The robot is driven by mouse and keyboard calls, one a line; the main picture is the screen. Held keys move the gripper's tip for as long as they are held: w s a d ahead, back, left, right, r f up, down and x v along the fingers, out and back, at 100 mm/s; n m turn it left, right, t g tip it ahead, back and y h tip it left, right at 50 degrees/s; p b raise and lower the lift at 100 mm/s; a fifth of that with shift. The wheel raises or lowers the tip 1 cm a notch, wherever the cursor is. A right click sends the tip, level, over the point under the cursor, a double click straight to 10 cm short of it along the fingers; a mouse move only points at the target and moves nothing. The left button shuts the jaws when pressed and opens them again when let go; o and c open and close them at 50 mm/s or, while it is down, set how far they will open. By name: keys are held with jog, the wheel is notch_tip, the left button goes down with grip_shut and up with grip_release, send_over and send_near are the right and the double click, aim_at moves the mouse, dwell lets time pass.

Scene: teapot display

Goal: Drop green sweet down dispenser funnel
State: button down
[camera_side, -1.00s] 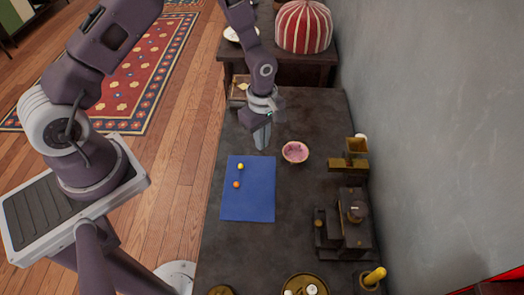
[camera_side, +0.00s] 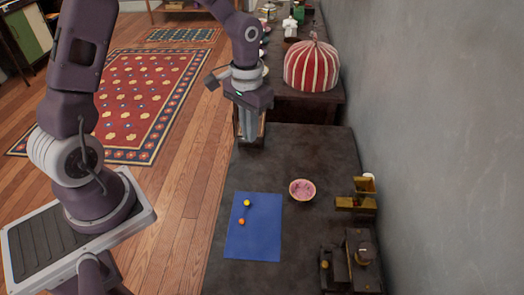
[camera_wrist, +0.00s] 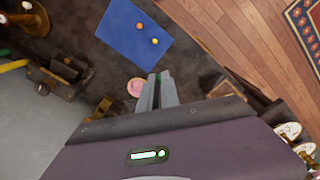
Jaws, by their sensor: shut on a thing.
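My gripper (camera_side: 249,138) is in front of a small wooden tray at the table's far left corner, fingers pointing down. In the wrist view its fingers (camera_wrist: 158,77) are closed together, with a bit of green sweet (camera_wrist: 158,75) at the tips. The sweet is hidden in the side view. The brass dispenser funnel (camera_side: 364,184) stands at the table's right side by the wall, well apart from my gripper. It seems to show in the wrist view (camera_wrist: 103,106) too. A yellow sweet (camera_side: 247,203) and an orange sweet (camera_side: 241,221) lie on the blue mat (camera_side: 265,240).
A pink bowl (camera_side: 302,190) sits between the mat and the funnel. A dark wooden device (camera_side: 358,260) stands nearer along the wall. A red-and-white striped dome (camera_side: 311,68) is on the table behind. The dark tabletop (camera_side: 310,150) beyond the bowl is clear.

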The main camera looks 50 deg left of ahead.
jog(key=shift+s+a+r+m, duration=0.2)
jog(key=shift+r+m, duration=0.25)
jog(key=shift+m, duration=0.15)
jog(key=w+d+f, duration=0.4)
jog(key=d+f, duration=0.2)
jog(key=f, duration=0.1)
send_over(289, 214)
notch_tip(289, 214, down, 7)
notch_tip(289, 214, down, 10)
jog(key=shift+f, duration=0.5)
jog(key=shift+f, duration=0.15)
